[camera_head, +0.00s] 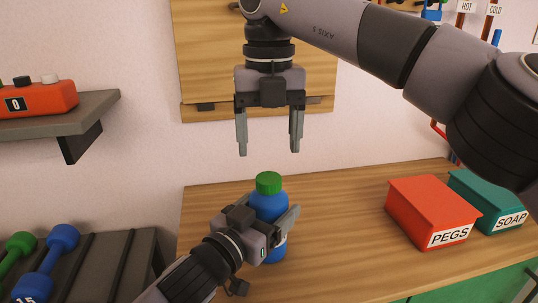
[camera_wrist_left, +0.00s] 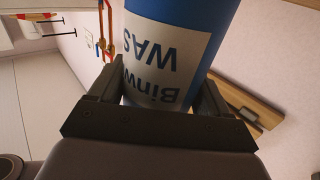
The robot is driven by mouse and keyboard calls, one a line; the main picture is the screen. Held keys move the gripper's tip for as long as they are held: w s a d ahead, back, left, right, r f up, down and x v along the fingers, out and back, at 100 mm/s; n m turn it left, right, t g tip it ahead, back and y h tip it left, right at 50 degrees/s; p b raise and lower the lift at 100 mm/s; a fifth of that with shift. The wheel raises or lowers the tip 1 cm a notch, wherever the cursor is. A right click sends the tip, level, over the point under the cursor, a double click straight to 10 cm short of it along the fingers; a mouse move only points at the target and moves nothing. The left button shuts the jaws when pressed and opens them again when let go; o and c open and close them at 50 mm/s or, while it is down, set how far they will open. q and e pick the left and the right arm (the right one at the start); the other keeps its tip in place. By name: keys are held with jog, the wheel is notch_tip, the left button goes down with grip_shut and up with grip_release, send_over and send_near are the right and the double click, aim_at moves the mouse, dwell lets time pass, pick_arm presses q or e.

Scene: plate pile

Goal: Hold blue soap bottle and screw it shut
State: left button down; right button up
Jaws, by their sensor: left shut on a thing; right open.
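The blue soap bottle (camera_head: 268,207) stands upright on the wooden counter, with a green cap (camera_head: 268,183) on top. My left gripper (camera_head: 280,222) is shut on the bottle's body from the front left. In the left wrist view the bottle (camera_wrist_left: 205,25) with its white label fills the space between the left fingers (camera_wrist_left: 155,100). My right gripper (camera_head: 269,146) is open and empty, pointing down above the cap with clear air between. The cap's thread is hidden, so I cannot tell how tightly it sits.
A red PEGS box (camera_head: 425,205) and a teal SOAP box (camera_head: 490,200) stand on the counter (camera_head: 340,235) at the right. A wooden board (camera_head: 205,60) hangs on the wall behind my right gripper. Dumbbells (camera_head: 45,265) lie on a rack at the lower left.

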jog(key=shift+r, duration=0.5)
pick_arm(q)
grip_release()
jog(key=v, duration=0.7)
pick_arm(e)
jog(key=shift+f, duration=0.1)
pick_arm(q)
jog(key=shift+s, duration=0.1)
